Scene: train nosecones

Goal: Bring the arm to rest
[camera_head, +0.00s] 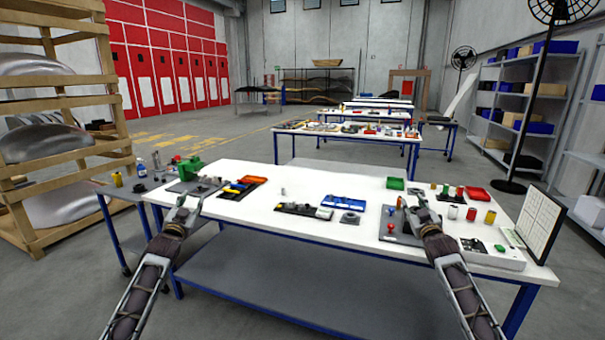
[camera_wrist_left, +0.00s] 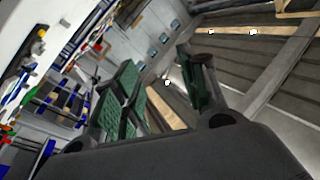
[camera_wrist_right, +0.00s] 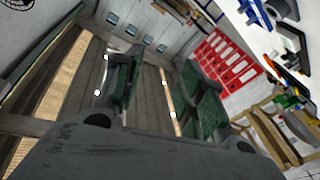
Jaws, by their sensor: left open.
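My left gripper (camera_head: 184,204) is raised in front of the left end of the white table (camera_head: 290,228). In the left wrist view its two green-padded fingers (camera_wrist_left: 163,88) stand apart with nothing between them. My right gripper (camera_head: 416,204) is raised at the right part of the table, in front of a dark grey plate (camera_head: 397,230). In the right wrist view its fingers (camera_wrist_right: 160,90) are also apart with an empty gap. The plate is partly hidden behind the right gripper.
A green vise (camera_head: 190,168) stands at the table's left end. A dark-framed panel (camera_head: 540,222) stands at the right end. A wooden rack (camera_head: 107,70) is at left.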

